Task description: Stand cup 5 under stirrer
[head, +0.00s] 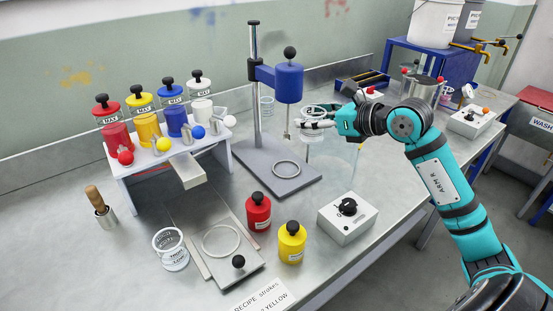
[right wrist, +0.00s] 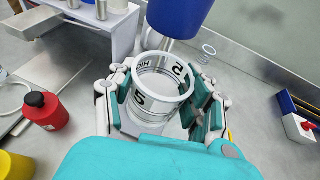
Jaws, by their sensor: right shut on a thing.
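Cup 5 (right wrist: 160,112), clear with a white rim and a "5" on its band, is between the fingers of my right gripper (right wrist: 160,100), which is shut on it. In the head view the right gripper (head: 318,122) holds it above the bench, just right of the stirrer shaft. The stirrer (head: 289,83) is a blue motor head on a grey post, with a thin shaft hanging down. Its grey base plate (head: 262,165) carries a white ring (head: 286,169), which is empty. The blue head also shows close beyond the cup in the right wrist view (right wrist: 178,15). My left gripper is out of view.
A switch box (head: 347,217) stands right of the base. Red (head: 258,211) and yellow (head: 292,242) bottles stand in front. Another clear cup (head: 171,251) stands at front left, and one (head: 266,107) behind the stirrer. A dispenser rack (head: 137,183) is at left.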

